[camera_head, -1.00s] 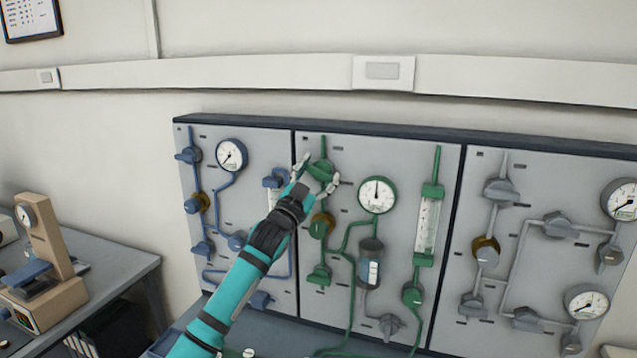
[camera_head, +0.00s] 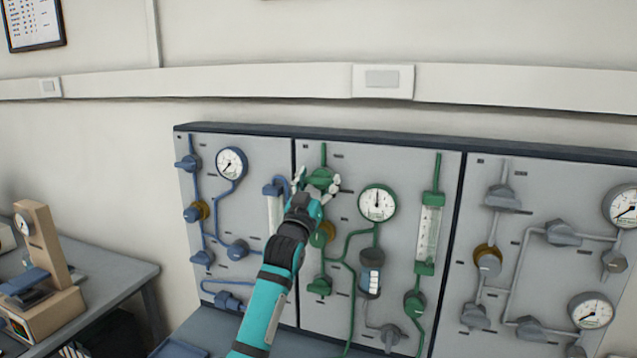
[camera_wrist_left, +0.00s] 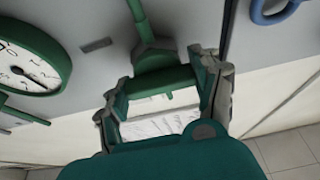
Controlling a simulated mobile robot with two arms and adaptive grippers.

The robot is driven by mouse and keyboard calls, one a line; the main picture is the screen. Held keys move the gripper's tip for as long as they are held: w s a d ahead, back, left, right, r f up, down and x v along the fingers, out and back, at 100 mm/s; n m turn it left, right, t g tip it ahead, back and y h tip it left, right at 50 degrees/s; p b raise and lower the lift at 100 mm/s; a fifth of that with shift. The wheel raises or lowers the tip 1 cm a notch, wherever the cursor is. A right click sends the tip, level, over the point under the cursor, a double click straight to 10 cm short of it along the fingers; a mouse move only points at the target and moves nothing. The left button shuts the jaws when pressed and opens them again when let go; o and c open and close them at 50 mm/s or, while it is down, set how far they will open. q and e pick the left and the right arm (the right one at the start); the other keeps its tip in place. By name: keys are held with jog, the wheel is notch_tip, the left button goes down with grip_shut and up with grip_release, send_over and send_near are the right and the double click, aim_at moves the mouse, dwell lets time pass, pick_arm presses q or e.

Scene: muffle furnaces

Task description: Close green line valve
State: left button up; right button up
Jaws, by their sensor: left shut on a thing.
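The top green valve (camera_head: 321,178) sits on the green pipe at the top of the middle panel. My left gripper (camera_head: 317,183) is at this valve, with its fingers on either side of the handle and shut on it. In the left wrist view the green valve handle (camera_wrist_left: 160,78) lies between the fingers of my left gripper (camera_wrist_left: 163,92), with the green pipe running up from it. The gripper hides part of the handle in the head view. My right gripper is not in view.
Below are more green valves (camera_head: 320,286), a green-rimmed gauge (camera_head: 377,203) and a flow tube (camera_head: 430,230). A blue-line panel (camera_head: 220,180) stands left and a grey-line panel (camera_head: 540,200) right. A bench with a beige device (camera_head: 50,260) is at far left.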

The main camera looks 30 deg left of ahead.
pick_arm(q)
jog(key=shift+f, duration=0.1)
jog(key=o, duration=1.2)
jog(key=shift+c, duration=0.2)
jog(key=v, duration=1.2)
